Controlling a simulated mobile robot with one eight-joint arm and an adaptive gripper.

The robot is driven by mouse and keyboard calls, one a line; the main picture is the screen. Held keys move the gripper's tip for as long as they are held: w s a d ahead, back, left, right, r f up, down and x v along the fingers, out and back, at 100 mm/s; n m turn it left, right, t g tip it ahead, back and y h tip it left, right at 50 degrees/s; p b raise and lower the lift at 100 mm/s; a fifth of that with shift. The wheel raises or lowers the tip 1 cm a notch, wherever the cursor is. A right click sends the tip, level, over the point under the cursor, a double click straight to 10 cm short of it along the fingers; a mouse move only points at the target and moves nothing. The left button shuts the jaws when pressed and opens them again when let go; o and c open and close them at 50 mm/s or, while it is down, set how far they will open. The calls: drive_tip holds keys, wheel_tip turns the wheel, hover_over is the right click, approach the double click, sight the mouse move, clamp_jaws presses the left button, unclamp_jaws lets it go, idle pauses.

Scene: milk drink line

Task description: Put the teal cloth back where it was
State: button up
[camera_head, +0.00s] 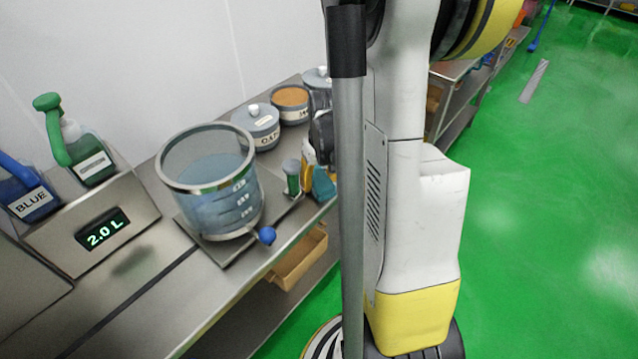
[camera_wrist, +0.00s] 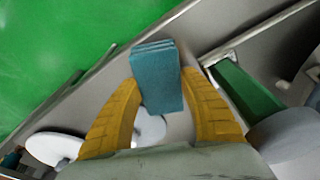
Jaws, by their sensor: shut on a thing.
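The teal cloth (camera_wrist: 157,78) is a folded, layered block between the two yellow fingers of my gripper (camera_wrist: 161,82) in the wrist view. My gripper is shut on it. In the head view the cloth (camera_head: 323,185) shows low beside my arm, near the front edge of the steel counter (camera_head: 232,305). My column hides part of the gripper there. I cannot tell whether the cloth touches the counter.
A clear vessel of bluish liquid (camera_head: 212,190) with a blue-knobbed tap stands left of the gripper. A small green container (camera_head: 292,178) is close by. Lidded tubs (camera_head: 257,125) stand behind. A 2.0 L display (camera_head: 102,232) and green and blue jugs are at left.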

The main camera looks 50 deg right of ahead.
sight(322, 183)
drive_tip(key=shift+r, duration=0.1)
drive_tip(key=o, duration=1)
drive_tip(key=r+p, duration=0.1)
drive_tip(key=r, duration=0.3)
drive_tip(key=s+r+p, duration=0.1)
drive_tip(key=r+p, duration=0.1)
drive_tip(key=r, duration=0.2)
drive_tip(key=r+p, duration=0.2)
drive_tip(key=r, duration=0.2)
drive_tip(key=shift+s+a, duration=0.3)
drive_tip(key=shift+s, duration=0.1)
